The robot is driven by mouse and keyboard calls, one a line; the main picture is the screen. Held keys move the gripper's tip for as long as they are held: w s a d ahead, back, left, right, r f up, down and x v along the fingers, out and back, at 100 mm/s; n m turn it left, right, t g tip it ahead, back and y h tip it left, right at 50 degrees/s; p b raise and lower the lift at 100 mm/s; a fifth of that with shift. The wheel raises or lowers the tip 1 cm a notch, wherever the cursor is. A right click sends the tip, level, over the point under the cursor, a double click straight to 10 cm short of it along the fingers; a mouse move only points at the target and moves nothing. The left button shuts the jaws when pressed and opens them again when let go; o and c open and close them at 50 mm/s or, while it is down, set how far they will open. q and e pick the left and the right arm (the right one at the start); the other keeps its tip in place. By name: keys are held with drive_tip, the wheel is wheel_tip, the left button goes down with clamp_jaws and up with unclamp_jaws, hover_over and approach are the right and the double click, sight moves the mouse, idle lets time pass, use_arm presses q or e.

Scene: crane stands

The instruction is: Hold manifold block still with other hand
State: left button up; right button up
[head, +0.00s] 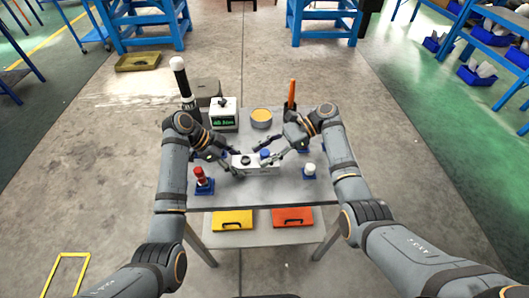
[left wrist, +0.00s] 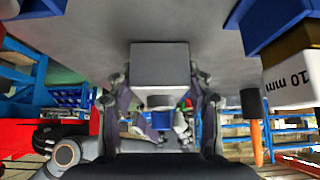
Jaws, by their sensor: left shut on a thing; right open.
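The manifold block (head: 243,168) is a pale grey block on the table with a dark round opening on top. A blue part (head: 265,154) shows at its right end; whether it sits in the block is too small to tell. My left gripper (head: 232,162) is shut on the block from the left. In the left wrist view the block (left wrist: 160,65) sits between the two fingers of my left gripper (left wrist: 160,85). My right gripper (head: 267,152) is open at the block's right end, close to the blue part; contact cannot be told.
Behind are a display box (head: 223,118), a round tin (head: 261,118) and an upright orange handle (head: 291,92). The table's front strip is clear.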

drive_tip(key=m+t, duration=0.2)
drive_tip(key=t, duration=0.1)
drive_tip(key=shift+s+f+m, duration=0.1)
drive_tip(key=shift+f+m, duration=0.05)
drive_tip(key=shift+m, duration=0.15)
drive_tip(key=m+t, duration=0.2)
drive_tip(key=t, duration=0.1)
drive_tip(key=shift+m, duration=0.3)
drive_tip(key=shift+a+m+t, duration=0.1)
drive_tip(key=shift+m+t, duration=0.9)
drive_tip(key=shift+t, duration=0.2)
drive_tip(key=m+t+h, duration=0.1)
drive_tip(key=m+t, duration=0.1)
drive_tip(key=t, duration=0.1)
drive_tip(key=shift+m, duration=0.4)
drive_tip(key=shift+h, duration=0.4)
drive_tip(key=shift+c, duration=0.2)
